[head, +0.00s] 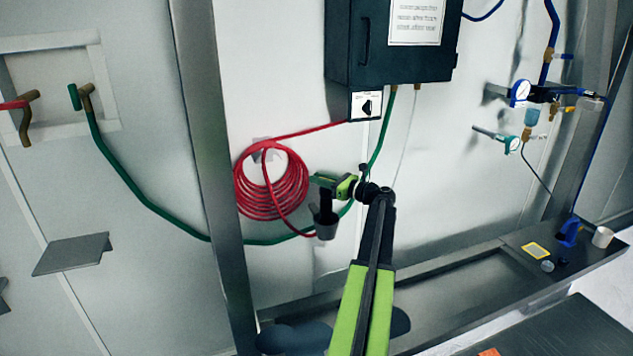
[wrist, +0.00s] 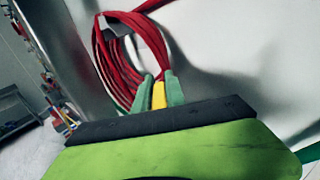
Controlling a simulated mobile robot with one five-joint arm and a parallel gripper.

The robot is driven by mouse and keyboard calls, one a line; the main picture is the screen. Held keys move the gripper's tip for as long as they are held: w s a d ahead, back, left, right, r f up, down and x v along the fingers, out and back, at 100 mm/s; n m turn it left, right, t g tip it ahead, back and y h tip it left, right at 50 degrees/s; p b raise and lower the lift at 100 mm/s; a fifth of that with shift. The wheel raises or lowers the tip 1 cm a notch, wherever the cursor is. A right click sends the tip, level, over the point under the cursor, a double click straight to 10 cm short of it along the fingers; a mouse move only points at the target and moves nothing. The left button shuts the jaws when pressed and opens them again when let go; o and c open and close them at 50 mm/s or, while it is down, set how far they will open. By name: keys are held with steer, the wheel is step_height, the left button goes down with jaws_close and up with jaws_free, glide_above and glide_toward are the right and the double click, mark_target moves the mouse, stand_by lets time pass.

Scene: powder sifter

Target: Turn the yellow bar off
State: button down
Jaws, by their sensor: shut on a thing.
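My gripper (head: 314,180) is in front of the wall panel, just right of the red hose coil, pointing left. In the wrist view its two green fingers (wrist: 159,90) are closed on a narrow yellow bar (wrist: 159,96). Only a short strip of the bar shows between the fingers; its far end is hidden. The held bar cannot be made out in the head view. A small yellow part (head: 569,109) also sits on the blue valve and gauge assembly at the right, far from my gripper.
The red hose coil (head: 270,185) hangs on the wall close to my gripper. A green hose (head: 150,212) runs across behind it. A dark control box (head: 392,45) with a knob plate is above. A ledge at the right holds small items, including a white cup (head: 603,237).

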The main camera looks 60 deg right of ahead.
stand_by(0.3)
steer(key=c, duration=1.4)
jaws_free()
steer(key=s, duration=1.7)
steer(key=shift+s+d, duration=0.15)
steer(key=shift+s, duration=0.1)
